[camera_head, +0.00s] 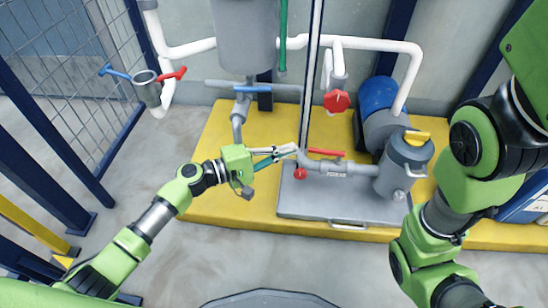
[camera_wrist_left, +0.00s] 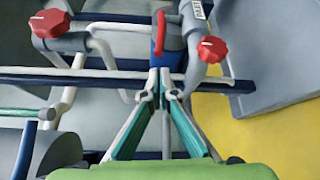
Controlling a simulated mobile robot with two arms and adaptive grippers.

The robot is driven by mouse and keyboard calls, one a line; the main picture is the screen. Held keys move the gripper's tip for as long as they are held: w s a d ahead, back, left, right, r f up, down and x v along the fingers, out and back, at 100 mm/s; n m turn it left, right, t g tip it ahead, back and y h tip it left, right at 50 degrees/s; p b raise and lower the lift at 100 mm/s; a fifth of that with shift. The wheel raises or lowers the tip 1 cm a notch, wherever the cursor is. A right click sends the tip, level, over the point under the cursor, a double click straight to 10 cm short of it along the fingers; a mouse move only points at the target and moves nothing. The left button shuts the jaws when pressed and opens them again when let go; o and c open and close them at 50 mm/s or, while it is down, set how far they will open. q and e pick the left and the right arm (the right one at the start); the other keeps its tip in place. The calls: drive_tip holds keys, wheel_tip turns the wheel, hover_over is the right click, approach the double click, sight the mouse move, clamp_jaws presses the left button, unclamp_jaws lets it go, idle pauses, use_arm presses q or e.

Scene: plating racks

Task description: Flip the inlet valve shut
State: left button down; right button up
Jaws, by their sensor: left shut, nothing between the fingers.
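A red lever handle (camera_head: 326,153) lies along the grey pipe above the metal plate, with a small label beneath it; I cannot read the label surely, so the inlet valve is not certain. In the left wrist view the red lever (camera_wrist_left: 160,33) appears just beyond my fingertips, seen nearly end-on. My left gripper (camera_head: 288,151) is shut and empty, just left of the lever's end; I cannot tell whether it touches. Its closed fingertips (camera_wrist_left: 167,88) show in the left wrist view. My right arm is at the right, its gripper out of view.
A red round knob (camera_head: 300,174) sits below the pipe, and a red handwheel (camera_head: 337,101) above. A blue lever (camera_head: 252,89) and a grey filter pot (camera_head: 404,165) flank the area. The grey plate (camera_head: 335,205) lies on a yellow base (camera_head: 215,130).

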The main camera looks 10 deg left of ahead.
sight(327, 152)
use_arm(q)
drive_tip(key=b+x, duration=0.1)
drive_tip(key=x, duration=0.2)
drive_tip(key=shift+w+d, duration=0.2)
